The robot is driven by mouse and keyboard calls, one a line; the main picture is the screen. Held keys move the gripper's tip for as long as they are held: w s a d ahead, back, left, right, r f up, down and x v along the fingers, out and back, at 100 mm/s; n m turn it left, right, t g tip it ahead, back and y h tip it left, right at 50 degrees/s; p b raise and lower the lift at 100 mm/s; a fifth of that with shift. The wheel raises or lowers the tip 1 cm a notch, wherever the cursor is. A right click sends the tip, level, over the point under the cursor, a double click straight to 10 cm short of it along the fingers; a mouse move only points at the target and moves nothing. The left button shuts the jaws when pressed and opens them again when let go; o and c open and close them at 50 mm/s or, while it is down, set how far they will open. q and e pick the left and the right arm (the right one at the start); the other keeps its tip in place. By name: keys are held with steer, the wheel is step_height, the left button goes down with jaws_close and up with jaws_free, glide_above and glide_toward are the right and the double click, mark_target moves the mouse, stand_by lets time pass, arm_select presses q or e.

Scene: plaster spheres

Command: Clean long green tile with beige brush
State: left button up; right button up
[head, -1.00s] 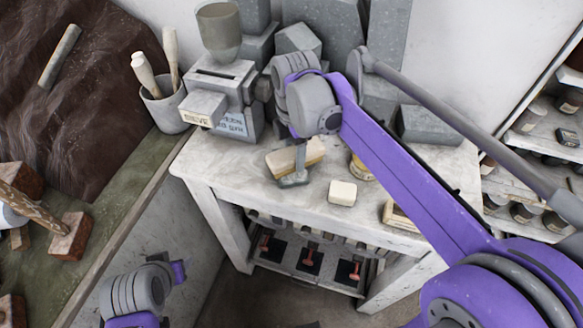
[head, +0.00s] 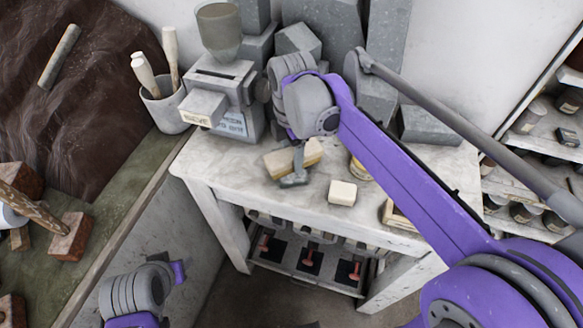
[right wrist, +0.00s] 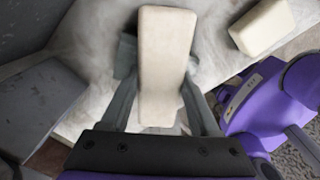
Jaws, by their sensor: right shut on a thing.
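The beige brush (head: 277,161) is a plain oblong block low over the white table's top. My right gripper (head: 293,178) is shut on it, with grey fingers on either side. In the right wrist view the brush (right wrist: 165,65) lies lengthwise between the fingers and hides what is under it. I cannot make out a long green tile for sure in either view. Of my left arm only the wrist shows, at the lower left of the head view; its fingers are not seen.
A cream block (head: 342,192) sits on the white table (head: 235,180), right of the brush. A grey machine with a hopper (head: 222,95) and a cup of tools (head: 165,107) stand behind to the left. Grey stone blocks (head: 430,125) stand at the back.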

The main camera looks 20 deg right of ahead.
steer(key=shift+w+d, duration=0.15)
steer(key=shift+d, duration=0.55)
steer(key=shift+w+d, duration=0.1)
steer(key=shift+d, duration=0.55)
steer(key=shift+s+a, duration=0.25)
steer(key=shift+a, duration=0.9)
steer(key=shift+s+a, duration=0.2)
steer(key=shift+a, duration=0.9)
steer(key=shift+d, duration=0.1)
steer(key=shift+w+d+r+p, duration=0.2)
steer(key=shift+d+r, duration=0.15)
steer(key=shift+d, duration=0.15)
steer(key=shift+w+d+r+p, duration=0.1)
steer(key=shift+d+r+p, duration=0.1)
steer(key=shift+d+r, duration=0.25)
steer(key=shift+d+f, duration=0.1)
steer(key=shift+f, duration=0.05)
steer(key=shift+s, duration=0.1)
